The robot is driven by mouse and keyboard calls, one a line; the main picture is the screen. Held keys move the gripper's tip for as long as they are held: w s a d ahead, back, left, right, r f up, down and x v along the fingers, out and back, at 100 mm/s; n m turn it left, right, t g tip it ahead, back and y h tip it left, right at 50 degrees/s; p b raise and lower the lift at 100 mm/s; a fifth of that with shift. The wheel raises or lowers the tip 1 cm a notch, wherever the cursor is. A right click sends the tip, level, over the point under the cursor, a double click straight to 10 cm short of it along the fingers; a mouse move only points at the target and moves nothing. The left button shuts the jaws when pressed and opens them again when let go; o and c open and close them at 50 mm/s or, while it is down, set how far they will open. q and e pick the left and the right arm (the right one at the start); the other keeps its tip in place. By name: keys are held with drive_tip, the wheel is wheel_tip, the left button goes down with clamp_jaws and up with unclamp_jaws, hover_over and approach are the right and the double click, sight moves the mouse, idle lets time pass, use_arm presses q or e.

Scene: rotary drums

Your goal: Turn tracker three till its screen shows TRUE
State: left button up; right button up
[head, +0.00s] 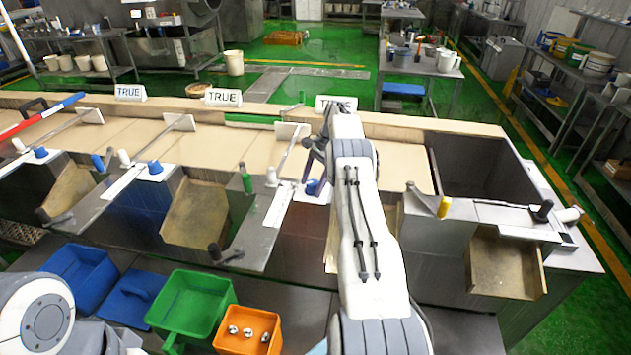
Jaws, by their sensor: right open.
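Three white signs stand along the back of the bench. The left sign (129,92) and the middle sign (222,97) read TRUE. The third sign (322,101) is partly hidden behind my right arm, and I cannot read its word surely. My right gripper (314,160) is open, with its dark purple fingers above the bench at the third station. A blue knob (312,187) sits just below the fingers; I cannot tell whether they touch it. A white knob (271,176) and a green handle (245,177) stand left of it. My left gripper is not in view.
A blue bin (78,270), a green bin (190,302) and an orange tray (247,318) with several shiny balls lie at the front left. A yellow-tipped lever (443,207) and black handle (543,211) stand at right. A red and blue bar (42,115) crosses the far left.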

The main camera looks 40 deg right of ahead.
sight(308, 183)
drive_tip(key=shift+r+b, duration=0.4)
drive_tip(key=shift+r, duration=0.2)
wheel_tip(308, 183, up, 3)
drive_tip(key=shift+f+b, duration=0.1)
drive_tip(key=shift+b, duration=0.3)
drive_tip(key=s+d+r+b, duration=0.5)
drive_tip(key=s+r, duration=0.2)
drive_tip(key=s, duration=0.3)
drive_tip(key=shift+s+d, duration=0.2)
